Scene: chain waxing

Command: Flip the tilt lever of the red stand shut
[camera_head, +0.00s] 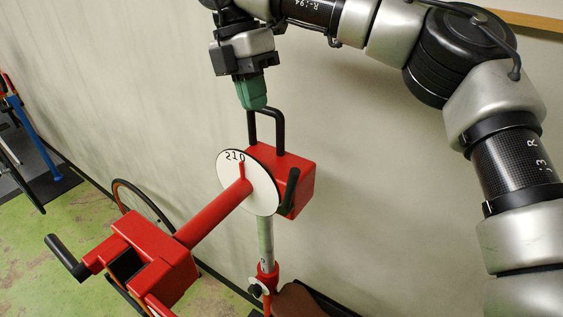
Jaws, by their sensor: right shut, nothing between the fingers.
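The red stand has a red head box (300,172) on a silver post, with a white dial disc (232,185) and a red tube leading to the clamp at lower left. A black U-shaped bar (280,132) stands up at the top of the box. A dark lever (290,192) lies along the box's right side. I cannot tell for certain which of these is the tilt lever. My right gripper (253,104) points down with its green fingers together and empty, at the top left corner of the U-shaped bar. Whether it touches the bar is unclear. My left gripper is out of view.
The red clamp (160,262) with a black crank handle (65,256) reaches toward the lower left. A bicycle wheel (140,203) and a blue stand (38,140) are farther back at left. A pale wall (400,200) runs behind the stand. Green floor is free at left.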

